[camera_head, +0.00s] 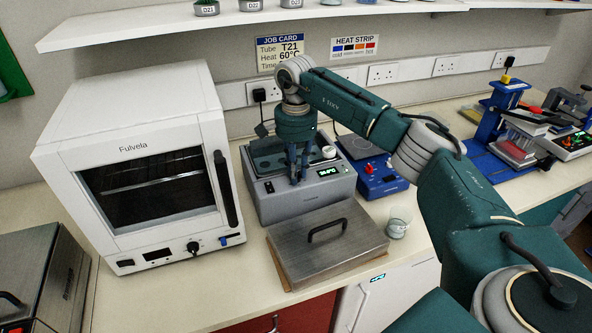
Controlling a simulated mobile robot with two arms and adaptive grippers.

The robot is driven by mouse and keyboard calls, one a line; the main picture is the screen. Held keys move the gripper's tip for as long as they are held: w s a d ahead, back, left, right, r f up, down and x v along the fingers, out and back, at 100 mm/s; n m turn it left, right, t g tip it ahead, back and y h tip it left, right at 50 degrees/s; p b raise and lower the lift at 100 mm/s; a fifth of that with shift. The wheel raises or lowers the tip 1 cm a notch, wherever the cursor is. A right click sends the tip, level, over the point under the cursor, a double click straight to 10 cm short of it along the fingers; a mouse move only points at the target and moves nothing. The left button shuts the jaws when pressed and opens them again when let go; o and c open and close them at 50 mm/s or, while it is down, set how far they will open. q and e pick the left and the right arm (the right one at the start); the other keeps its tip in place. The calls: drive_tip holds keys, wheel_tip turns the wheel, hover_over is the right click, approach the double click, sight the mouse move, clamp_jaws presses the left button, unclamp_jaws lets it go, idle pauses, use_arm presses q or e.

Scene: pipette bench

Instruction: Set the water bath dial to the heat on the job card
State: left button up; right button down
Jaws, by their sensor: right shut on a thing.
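The grey water bath (260,208) stands on the bench right of the oven, with a small lit display (328,172) on its front whose reading I cannot make out. My right gripper (297,180) points down at the bath's front, its fingers shut at the front panel between a switch and the display. The dial is hidden by the fingers, which appear shut on it. My left gripper is not in view.
A metal lid (325,246) with a black handle lies before the bath, and a small glass beaker (399,222) stands right of it. The white oven (130,105) is close on the left. A blue device (381,187) sits behind my arm. A heat strip (354,47) hangs above.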

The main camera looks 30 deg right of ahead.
drive_tip(key=m, duration=0.4)
drive_tip(key=shift+m, duration=0.4)
drive_tip(key=m, duration=0.9)
drive_tip(key=shift+r, duration=0.1)
drive_tip(key=m, duration=0.4)
drive_tip(key=shift+m, duration=0.3)
drive_tip(key=m, duration=1.3)
drive_tip(key=shift+m, duration=2.2)
